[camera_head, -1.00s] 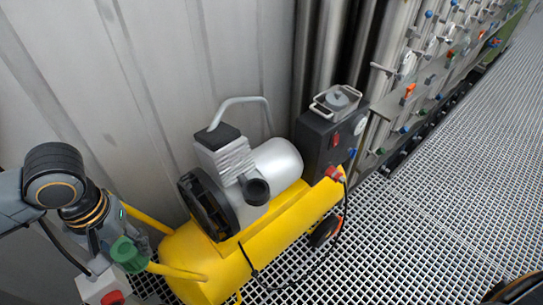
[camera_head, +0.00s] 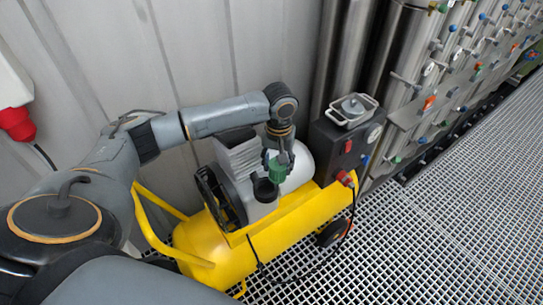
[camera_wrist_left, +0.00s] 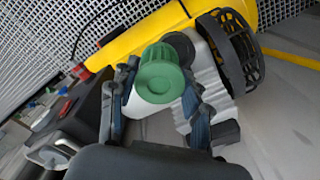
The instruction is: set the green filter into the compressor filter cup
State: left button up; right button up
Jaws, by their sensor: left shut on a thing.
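The green filter (camera_head: 277,172) is a ribbed cup-like piece. My left gripper (camera_head: 278,159) is shut on it and holds it from above. The black compressor filter cup (camera_head: 264,191) sits on the compressor just below and left of the filter in the head view. In the left wrist view the green filter (camera_wrist_left: 160,76) is between the two fingers of my left gripper (camera_wrist_left: 158,88) and partly covers the dark cup (camera_wrist_left: 182,46) behind it. The filter appears outside the cup; the exact gap cannot be told. My right gripper is not in view.
The yellow compressor tank (camera_head: 268,240) stands on a grating floor (camera_head: 420,240). A dark control box (camera_head: 335,148) with a red switch stands right of the motor. Steel pipes and valves line the back. A metal wall (camera_head: 190,60) is close behind.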

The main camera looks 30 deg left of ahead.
pick_arm(q)
jog(key=shift+n, duration=0.5)
jog(key=shift+w+a+f+b, duration=0.1)
jog(key=shift+a+f+b, duration=0.8)
jog(key=shift+f, duration=1.05)
jog(key=shift+w+a+f+b, duration=0.1)
jog(key=shift+a+f+b, duration=0.55)
jog(key=shift+f+b, duration=0.9)
jog(key=shift+w+a+f+b, duration=0.1)
jog(key=shift+a+f+b, duration=0.6)
jog(key=shift+f, duration=1.65)
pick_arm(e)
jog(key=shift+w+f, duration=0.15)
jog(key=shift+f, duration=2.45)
pick_arm(q)
jog(key=shift+s, duration=0.1)
jog(key=o, duration=1.2)
